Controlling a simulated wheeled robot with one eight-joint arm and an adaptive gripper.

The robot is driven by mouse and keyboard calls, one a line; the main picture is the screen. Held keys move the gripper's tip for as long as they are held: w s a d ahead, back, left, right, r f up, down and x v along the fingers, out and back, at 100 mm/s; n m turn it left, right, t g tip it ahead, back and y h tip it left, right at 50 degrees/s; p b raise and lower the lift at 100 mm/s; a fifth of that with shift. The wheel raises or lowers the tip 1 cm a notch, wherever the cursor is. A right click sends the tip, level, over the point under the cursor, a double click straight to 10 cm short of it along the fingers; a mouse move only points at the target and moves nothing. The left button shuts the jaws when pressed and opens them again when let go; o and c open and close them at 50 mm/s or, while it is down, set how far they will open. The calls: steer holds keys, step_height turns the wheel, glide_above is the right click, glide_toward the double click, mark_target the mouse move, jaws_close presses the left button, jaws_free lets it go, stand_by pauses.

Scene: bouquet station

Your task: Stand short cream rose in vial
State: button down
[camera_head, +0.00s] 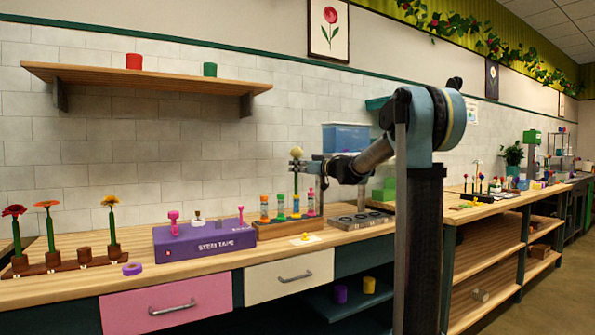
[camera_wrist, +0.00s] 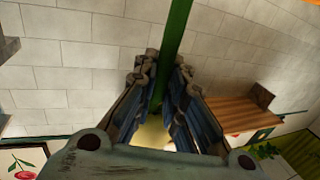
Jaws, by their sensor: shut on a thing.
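My gripper (camera_head: 297,165) is shut on the green stem of a cream rose (camera_head: 296,151), just below its bloom. The rose hangs upright with its bloom on top. Several colored vials stand in a wooden rack (camera_head: 290,228) below. The stem's lower part comes down over the vial with a yellow base (camera_head: 296,213); I cannot tell whether its tip is inside. In the wrist view the stem (camera_wrist: 176,40) runs between the fingers of my gripper (camera_wrist: 160,88), and the pale bloom (camera_wrist: 150,137) shows partly hidden behind them.
A purple stem tape box (camera_head: 205,240) stands left of the rack. A grey tray with round holes (camera_head: 360,219) lies to the right. A small yellow flower on a card (camera_head: 305,238) lies in front. Three flowers stand in a brown holder (camera_head: 70,266) at far left.

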steer(key=shift+f, duration=2.25)
stand_by(0.7)
steer(key=c, duration=1)
jaws_free()
steer(key=shift+s, duration=0.15)
steer(key=v, duration=0.9)
stand_by(0.6)
stand_by(0.3)
